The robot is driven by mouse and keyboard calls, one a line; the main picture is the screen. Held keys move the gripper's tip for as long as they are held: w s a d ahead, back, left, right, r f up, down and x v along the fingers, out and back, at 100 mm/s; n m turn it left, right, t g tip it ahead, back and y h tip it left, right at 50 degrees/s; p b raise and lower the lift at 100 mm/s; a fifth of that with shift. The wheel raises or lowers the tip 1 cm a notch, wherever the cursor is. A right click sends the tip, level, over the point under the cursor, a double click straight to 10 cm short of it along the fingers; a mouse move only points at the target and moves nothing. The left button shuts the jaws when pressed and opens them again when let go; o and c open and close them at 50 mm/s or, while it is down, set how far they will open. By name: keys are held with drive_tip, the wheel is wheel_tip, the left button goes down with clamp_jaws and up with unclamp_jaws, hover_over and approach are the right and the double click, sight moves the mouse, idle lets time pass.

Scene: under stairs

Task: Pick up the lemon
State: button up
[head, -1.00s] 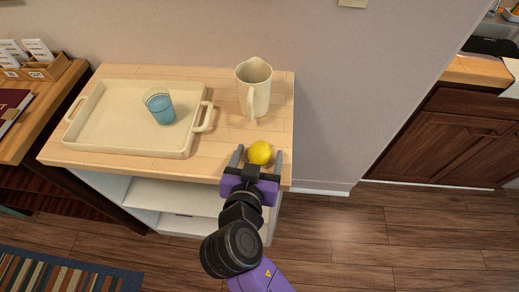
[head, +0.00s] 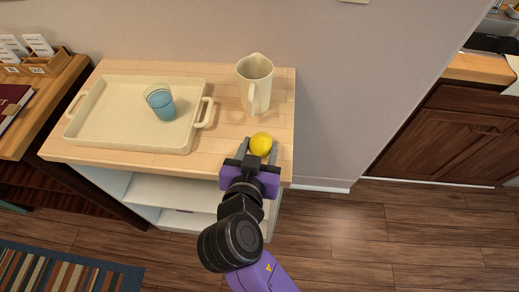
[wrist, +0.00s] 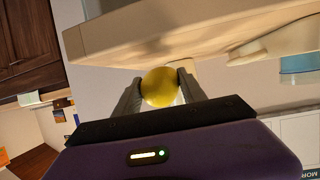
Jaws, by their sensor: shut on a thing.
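The yellow lemon (head: 261,144) is between the two fingers of my gripper (head: 259,148), at the front right of the wooden shelf top (head: 222,148). In the wrist view the fingers of my gripper (wrist: 160,90) touch the lemon (wrist: 160,86) on both sides, so the gripper is shut on it. In the head view the lemon appears over the wood near the front edge; I cannot tell for sure how far it is above the surface.
A cream pitcher (head: 256,84) stands behind the lemon. A cream tray (head: 110,143) to the left holds a glass of blue liquid (head: 161,104). A wall rises behind. The wood between tray and pitcher is clear.

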sight(259, 141)
wheel_tip(259, 141, up, 18)
drive_tip(key=shift+r, duration=0.15)
drive_tip(key=o, duration=0.8)
clamp_jaws()
